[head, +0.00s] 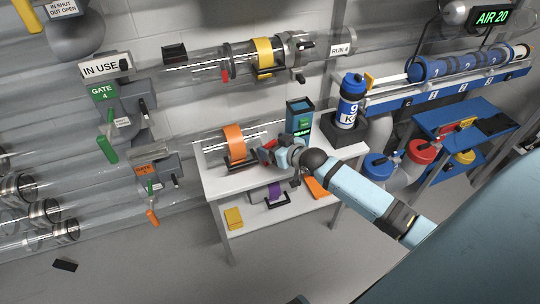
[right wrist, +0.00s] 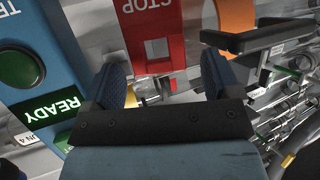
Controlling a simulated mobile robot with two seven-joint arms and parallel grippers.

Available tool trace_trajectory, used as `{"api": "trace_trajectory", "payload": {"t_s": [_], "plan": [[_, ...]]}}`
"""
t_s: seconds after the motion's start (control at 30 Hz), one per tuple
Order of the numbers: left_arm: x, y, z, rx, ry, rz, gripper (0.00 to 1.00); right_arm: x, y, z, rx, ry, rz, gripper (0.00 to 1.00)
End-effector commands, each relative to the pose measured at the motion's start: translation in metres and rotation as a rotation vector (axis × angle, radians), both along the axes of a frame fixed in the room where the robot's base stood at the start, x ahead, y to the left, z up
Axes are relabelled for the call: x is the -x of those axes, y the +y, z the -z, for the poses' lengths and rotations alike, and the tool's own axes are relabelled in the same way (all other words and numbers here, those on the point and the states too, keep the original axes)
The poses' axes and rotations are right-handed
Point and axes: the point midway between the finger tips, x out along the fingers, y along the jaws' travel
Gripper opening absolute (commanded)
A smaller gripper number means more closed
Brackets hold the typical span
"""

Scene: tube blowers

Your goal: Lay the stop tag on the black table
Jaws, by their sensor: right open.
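The stop tag (right wrist: 150,32) is a red plate with white STOP lettering and a square opening. In the right wrist view it is beyond my right gripper (right wrist: 165,78), whose two dark blue pads stand wide apart with nothing clearly held between them. In the head view the right gripper (head: 266,151) is over the white table, next to the orange-banded tube; a bit of red (head: 268,147) shows by its fingers. I cannot make out whether the fingers touch the tag. My left gripper is not in view. No black table is clearly seen.
A white table (head: 218,180) holds the orange-banded tube (head: 235,143) and a blue READY box (head: 299,117); the box also shows in the right wrist view (right wrist: 50,60). A blue bottle (head: 349,100) stands right of it. A blue table (head: 440,122) is farther right.

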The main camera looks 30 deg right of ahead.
Motion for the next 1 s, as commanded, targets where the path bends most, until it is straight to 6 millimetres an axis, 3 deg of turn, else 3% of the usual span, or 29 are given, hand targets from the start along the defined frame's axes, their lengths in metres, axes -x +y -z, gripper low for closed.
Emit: {"api": "trace_trajectory", "payload": {"t_s": [0.33, 0.5, 0.57, 0.67, 1.0], "plan": [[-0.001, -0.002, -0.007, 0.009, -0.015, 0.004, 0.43, -0.009, 0.001, 0.003, 0.001, 0.0, 0.0, 0.81], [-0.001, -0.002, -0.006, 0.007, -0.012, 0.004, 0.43, -0.009, 0.001, 0.003, 0.001, 0.0, 0.0, 0.42], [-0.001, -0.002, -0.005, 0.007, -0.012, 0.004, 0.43, -0.009, 0.001, 0.003, 0.001, 0.0, 0.0, 0.3], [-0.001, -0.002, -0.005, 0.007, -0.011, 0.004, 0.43, -0.009, 0.001, 0.002, 0.001, 0.0, 0.0, 0.26], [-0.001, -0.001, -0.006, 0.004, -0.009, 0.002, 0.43, -0.009, 0.001, -0.007, 0.001, -0.002, 0.0, 0.26]]}}
